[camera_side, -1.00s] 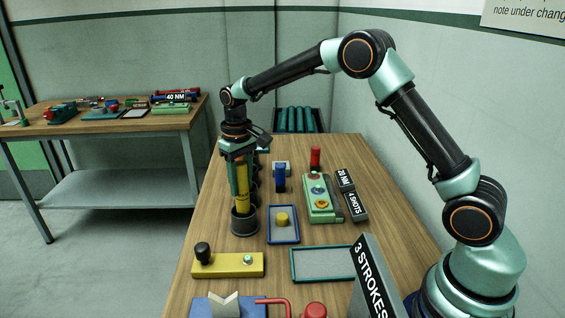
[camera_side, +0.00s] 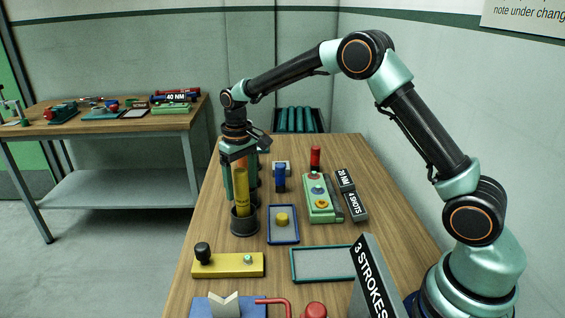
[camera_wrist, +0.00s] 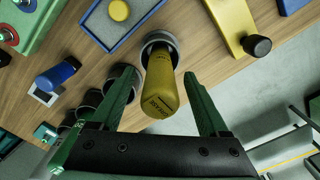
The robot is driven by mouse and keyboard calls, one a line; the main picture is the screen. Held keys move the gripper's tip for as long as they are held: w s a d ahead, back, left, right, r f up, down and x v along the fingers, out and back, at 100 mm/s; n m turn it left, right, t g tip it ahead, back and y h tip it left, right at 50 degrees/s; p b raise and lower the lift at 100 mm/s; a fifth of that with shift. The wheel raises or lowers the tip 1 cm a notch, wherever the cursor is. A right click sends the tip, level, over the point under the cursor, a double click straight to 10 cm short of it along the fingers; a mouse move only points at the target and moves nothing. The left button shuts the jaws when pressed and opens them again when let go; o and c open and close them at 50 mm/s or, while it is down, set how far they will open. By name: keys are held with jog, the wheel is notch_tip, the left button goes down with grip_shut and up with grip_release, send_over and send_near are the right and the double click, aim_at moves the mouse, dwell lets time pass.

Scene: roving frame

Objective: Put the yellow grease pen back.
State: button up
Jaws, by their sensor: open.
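The yellow grease pen (camera_side: 242,190) stands upright with its lower end inside a dark round cup (camera_side: 244,222) near the table's left edge. In the wrist view the yellow grease pen (camera_wrist: 160,85) shows the lettering on its side, and the cup's rim (camera_wrist: 158,40) surrounds its far end. My gripper (camera_side: 240,165) is above the cup, pointing down. In the wrist view my gripper (camera_wrist: 160,95) is open, with one green finger on each side of the pen and gaps between them and it.
More dark cups (camera_wrist: 88,100) stand in a row behind this one. A blue-rimmed tray (camera_side: 284,238) with a yellow knob is close on the right. A yellow block (camera_side: 230,265) with a black knob lies in front. A green button box (camera_side: 320,200) stands farther right.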

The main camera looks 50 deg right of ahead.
notch_tip(320, 180, up, 11)
jog(key=shift+r, duration=0.45)
jog(key=shift+s+r, duration=0.25)
jog(key=shift+r, duration=0.1)
jog(key=s+d+r+t, duration=0.1)
jog(key=s+r+t, duration=0.15)
jog(key=s, duration=0.55)
jog(key=s+d+r+t, duration=0.1)
jog(key=s+r+t, duration=0.15)
jog(key=s, duration=0.55)
jog(key=s+f, duration=0.3)
jog(key=s, duration=0.3)
jog(key=shift+f+t, duration=0.3)
jog(key=shift+f, duration=0.05)
